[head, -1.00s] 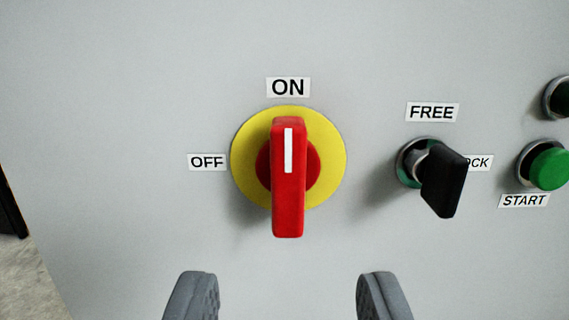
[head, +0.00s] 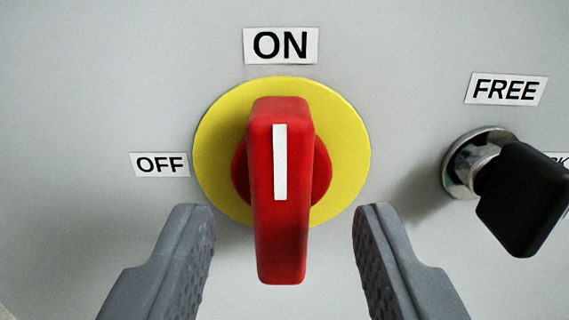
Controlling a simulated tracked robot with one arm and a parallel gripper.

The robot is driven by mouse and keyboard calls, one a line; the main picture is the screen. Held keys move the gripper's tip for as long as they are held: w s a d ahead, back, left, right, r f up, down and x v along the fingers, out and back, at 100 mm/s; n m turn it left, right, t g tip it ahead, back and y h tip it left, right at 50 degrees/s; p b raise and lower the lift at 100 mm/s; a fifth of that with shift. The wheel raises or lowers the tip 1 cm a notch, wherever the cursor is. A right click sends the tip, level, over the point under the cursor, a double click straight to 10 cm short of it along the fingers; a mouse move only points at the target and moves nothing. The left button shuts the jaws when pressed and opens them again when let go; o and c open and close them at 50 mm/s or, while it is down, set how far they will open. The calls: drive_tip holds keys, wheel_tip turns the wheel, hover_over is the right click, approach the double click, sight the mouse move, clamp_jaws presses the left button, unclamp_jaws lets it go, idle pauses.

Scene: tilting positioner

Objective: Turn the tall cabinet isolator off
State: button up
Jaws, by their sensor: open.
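The isolator's red handle (head: 281,230) stands upright on a round yellow plate (head: 345,150) on the cabinet front. Its white mark points up at the ON label (head: 281,45). The OFF label (head: 160,164) is to the left of the plate. My gripper (head: 283,215) is open, with one grey finger on each side of the handle's lower part. A gap shows between each finger and the handle, and I see no contact. How deep the fingertips reach along the handle is hard to tell.
A black key switch (head: 520,198) sticks out to the right of the isolator, beyond my right finger. The FREE label (head: 506,89) is above it, and another label is partly hidden behind it. The grey cabinet panel (head: 400,50) is otherwise bare around the isolator.

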sight(276, 212)
drive_tip(key=shift+w+d, duration=0.1)
drive_tip(key=shift+w, duration=1.5)
clamp_jaws()
drive_tip(key=shift+a, duration=0.4)
drive_tip(key=shift+d, duration=0.3)
drive_tip(key=shift+n, duration=0.3)
